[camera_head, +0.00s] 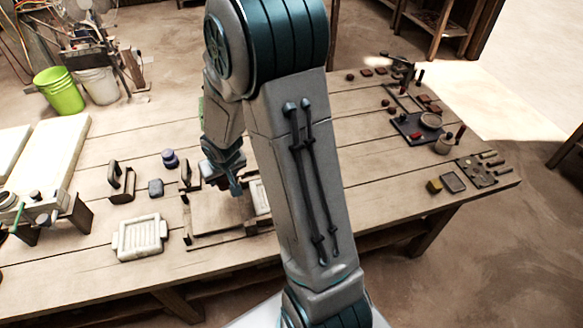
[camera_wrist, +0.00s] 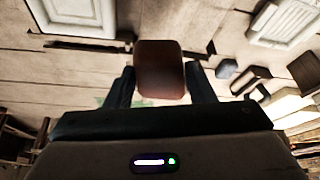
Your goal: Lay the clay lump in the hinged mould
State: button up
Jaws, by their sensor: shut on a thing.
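My gripper (camera_head: 234,188) is over the bench, just behind a flat wooden press bed. In the wrist view my gripper (camera_wrist: 157,85) has its two dark fingers on either side of a reddish-brown clay lump (camera_wrist: 160,68), shut on it. The lump is hard to make out in the head view. A pale framed mould piece (camera_head: 260,198) is partly hidden by my arm; what looks like the same piece shows at top left in the wrist view (camera_wrist: 78,14). A pale ribbed tray (camera_head: 140,238) lies at the left. I cannot tell which piece is hinged.
The wooden press bed (camera_head: 212,215) has dark upright parts at its sides. Dark blocks and a dark handled tool (camera_head: 121,183) stand to the left. Several tools and a dark tray (camera_head: 412,128) lie at the right. Bare planks show at the front right.

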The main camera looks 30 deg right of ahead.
jog(key=s+d+f+m+h+b, duration=0.1)
jog(key=d+f+m+b, duration=0.1)
jog(key=d+b, duration=0.4)
jog(key=s+d+f+m+b, duration=0.15)
jog(key=d+b, duration=0.25)
jog(key=d, duration=0.4)
jog(key=shift+n, duration=0.25)
jog(key=f+b, duration=0.4)
jog(key=f, duration=0.1)
jog(key=f+b, duration=0.2)
jog(key=f, duration=0.1)
jog(key=shift+s+a, duration=0.15)
jog(key=shift+a, duration=0.1)
jog(key=o, duration=1.2)
